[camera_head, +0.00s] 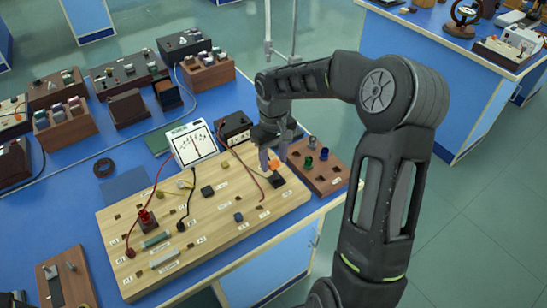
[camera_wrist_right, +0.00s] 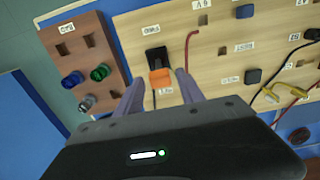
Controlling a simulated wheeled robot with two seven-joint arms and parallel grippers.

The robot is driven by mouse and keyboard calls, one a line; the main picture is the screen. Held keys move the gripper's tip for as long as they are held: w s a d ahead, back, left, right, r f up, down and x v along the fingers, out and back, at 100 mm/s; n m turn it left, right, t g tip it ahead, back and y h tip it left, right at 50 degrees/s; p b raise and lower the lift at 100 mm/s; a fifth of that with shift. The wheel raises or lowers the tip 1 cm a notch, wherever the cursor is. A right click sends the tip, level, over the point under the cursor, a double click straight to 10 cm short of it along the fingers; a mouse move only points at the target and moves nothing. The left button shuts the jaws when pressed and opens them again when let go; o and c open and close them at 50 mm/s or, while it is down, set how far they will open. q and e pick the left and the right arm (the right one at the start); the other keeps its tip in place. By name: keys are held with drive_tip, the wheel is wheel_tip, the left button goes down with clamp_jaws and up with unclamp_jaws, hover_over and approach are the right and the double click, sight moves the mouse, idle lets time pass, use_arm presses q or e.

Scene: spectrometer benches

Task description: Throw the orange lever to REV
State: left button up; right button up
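The orange lever (camera_head: 273,165) sits on a small black switch base at the right end of the wooden board (camera_head: 158,226). In the right wrist view the lever (camera_wrist_right: 160,78) sticks up from its black base (camera_wrist_right: 156,58). My right gripper (camera_head: 273,156) is over it, pointing down and open. In the wrist view its two fingers (camera_wrist_right: 161,82) stand on either side of the lever, with gaps between; contact does not show.
A brown block with green and blue pegs (camera_head: 318,165) stands close to the right of the switch. A red wire (camera_head: 245,168) arches over the board nearby. A white meter (camera_head: 191,143) and a black box (camera_head: 233,128) stand behind the board.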

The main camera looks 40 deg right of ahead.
clamp_jaws()
idle(0.3)
drive_tip(key=shift+w+g+p, duration=0.3)
drive_tip(key=shift+p, duration=0.15)
drive_tip(key=shift+w+f+g+p, duration=0.1)
drive_tip(key=shift+w+g+p, duration=0.25)
drive_tip(key=shift+g, duration=0.25)
drive_tip(key=shift+s, duration=0.1)
drive_tip(key=shift+o, duration=0.9)
unclamp_jaws()
wheel_tip(320, 180, up, 8)
drive_tip(key=w+b, duration=0.1)
drive_tip(key=shift+f, duration=0.2)
